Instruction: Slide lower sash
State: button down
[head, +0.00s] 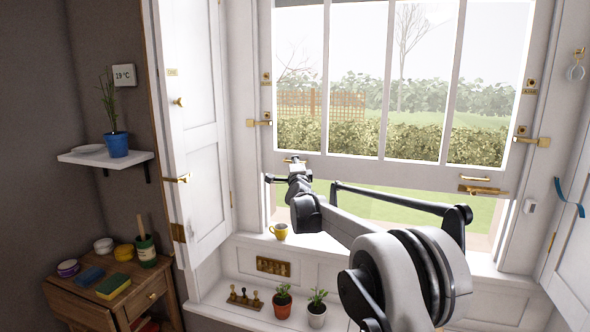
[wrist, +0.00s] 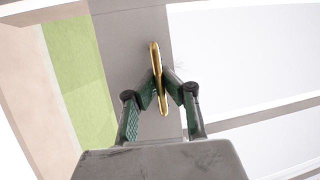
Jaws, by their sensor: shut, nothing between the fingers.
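The white lower sash (head: 400,174) stands raised in the window frame, with an open gap below its bottom rail showing grass outside. A brass handle (head: 480,190) sits on the right of the rail, and another lies at the left by my gripper (head: 293,165). In the wrist view my gripper (wrist: 160,84) is shut, its green-sided fingertips drawn together at a long thin brass handle (wrist: 154,55). Nothing is held between them. I cannot tell whether the fingertips touch the handle.
A yellow mug (head: 278,231) stands on the sill left of my arm. Two potted plants (head: 283,303) (head: 317,313) and a small brass-and-wood rack (head: 244,300) stand lower. An open white shutter (head: 195,130) is at left. Brass catches (head: 260,123) (head: 540,142) flank the sash.

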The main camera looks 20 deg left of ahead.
jog(key=shift+r, duration=0.1)
jog(key=c, duration=2.1)
grip_release()
jog(key=shift+s, duration=0.1)
jog(key=v, duration=1.2)
